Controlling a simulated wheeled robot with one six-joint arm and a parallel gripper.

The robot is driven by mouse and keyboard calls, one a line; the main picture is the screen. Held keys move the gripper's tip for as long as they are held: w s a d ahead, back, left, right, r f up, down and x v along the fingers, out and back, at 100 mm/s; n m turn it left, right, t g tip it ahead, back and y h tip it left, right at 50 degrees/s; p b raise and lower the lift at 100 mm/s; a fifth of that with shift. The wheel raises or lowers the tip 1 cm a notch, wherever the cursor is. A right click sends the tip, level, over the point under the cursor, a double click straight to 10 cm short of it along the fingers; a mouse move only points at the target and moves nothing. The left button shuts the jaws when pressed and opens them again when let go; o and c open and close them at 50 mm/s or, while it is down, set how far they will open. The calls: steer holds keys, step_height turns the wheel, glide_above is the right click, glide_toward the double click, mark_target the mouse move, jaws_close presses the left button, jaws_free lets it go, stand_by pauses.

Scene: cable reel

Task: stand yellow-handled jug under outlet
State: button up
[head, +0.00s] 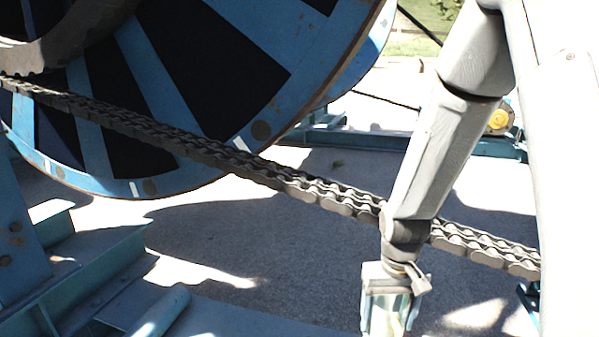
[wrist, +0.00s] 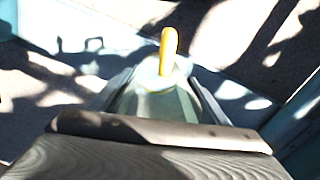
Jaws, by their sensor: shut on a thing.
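My gripper (wrist: 160,97) is shut on the jug, with one finger on each side of its body. In the wrist view the jug (wrist: 154,104) has a pale greenish body, and its yellow handle (wrist: 168,48) sticks out beyond the fingers. In the head view my gripper (head: 391,303) points down at the bottom edge, where the picture cuts it off. A pale greenish shape between the fingers there looks like part of the jug. The yellow handle cannot be made out in the head view. I cannot make out an outlet in either view.
A large blue cable reel (head: 210,60) fills the upper left. A heavy chain (head: 290,182) runs from it down to the right, passing behind my arm. Blue steel beams (head: 110,275) stand at lower left. Grey ground (head: 260,245) lies open between, with patches of sun and shadow.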

mark_target(393, 315)
steer(key=s+r+p, duration=0.1)
steer(key=r+p, duration=0.2)
steer(key=p, duration=0.3)
steer(key=r+p, duration=0.2)
steer(key=p, duration=0.4)
steer(key=s+r+p, duration=0.1)
steer(key=r+p, duration=0.2)
steer(key=p, duration=0.4)
steer(key=shift+s+r, duration=0.3)
steer(key=shift+r, duration=0.05)
